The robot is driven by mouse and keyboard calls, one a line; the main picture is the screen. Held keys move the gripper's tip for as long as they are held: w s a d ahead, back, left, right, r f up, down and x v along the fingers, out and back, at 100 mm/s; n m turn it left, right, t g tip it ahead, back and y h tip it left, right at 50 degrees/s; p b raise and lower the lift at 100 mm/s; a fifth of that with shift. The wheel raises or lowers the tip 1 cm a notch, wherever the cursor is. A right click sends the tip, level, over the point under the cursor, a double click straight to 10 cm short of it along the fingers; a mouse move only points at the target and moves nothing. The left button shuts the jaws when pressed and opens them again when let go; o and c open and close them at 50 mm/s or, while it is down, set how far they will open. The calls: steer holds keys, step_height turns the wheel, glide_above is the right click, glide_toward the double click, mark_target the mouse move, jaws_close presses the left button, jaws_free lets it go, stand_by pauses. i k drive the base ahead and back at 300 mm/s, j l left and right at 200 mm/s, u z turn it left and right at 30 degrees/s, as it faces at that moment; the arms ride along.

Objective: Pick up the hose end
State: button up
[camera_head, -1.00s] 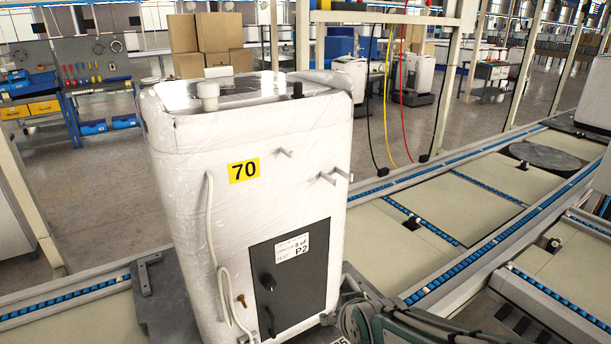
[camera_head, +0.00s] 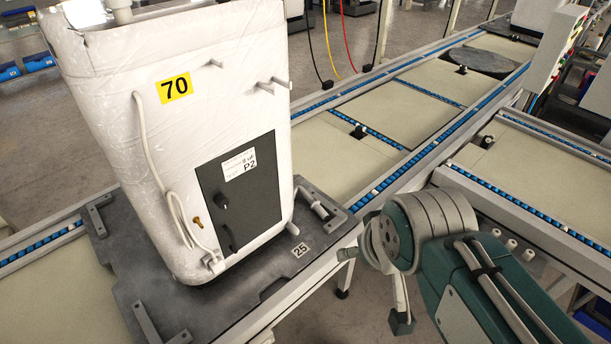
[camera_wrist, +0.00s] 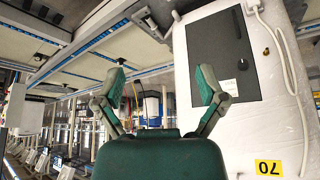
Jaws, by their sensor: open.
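A white hose (camera_head: 151,160) hangs down the front of a white, plastic-wrapped machine (camera_head: 100,130) marked 70. Its lower part loops near a small brass fitting (camera_head: 195,220), and the white hose end (camera_head: 214,264) sits low against the machine's front. In the wrist view, which is upside down, the hose (camera_wrist: 283,50) runs along the right side and its end (camera_wrist: 256,6) is near the top edge. My gripper (camera_wrist: 161,84) is open, with nothing between its green-tipped fingers. It is apart from the hose, to the right of the machine in the head view.
The machine stands on a dark pallet (camera_head: 160,312) marked 25, with raised brackets. A dark panel (camera_head: 240,185) with a handle is beside the hose. Conveyor rails (camera_head: 400,170) run behind and right. A control box (camera_head: 557,60) stands at the right.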

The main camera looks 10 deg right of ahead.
mark_target(315, 205)
steer(key=i+z, duration=0.15)
steer(key=i, duration=0.8)
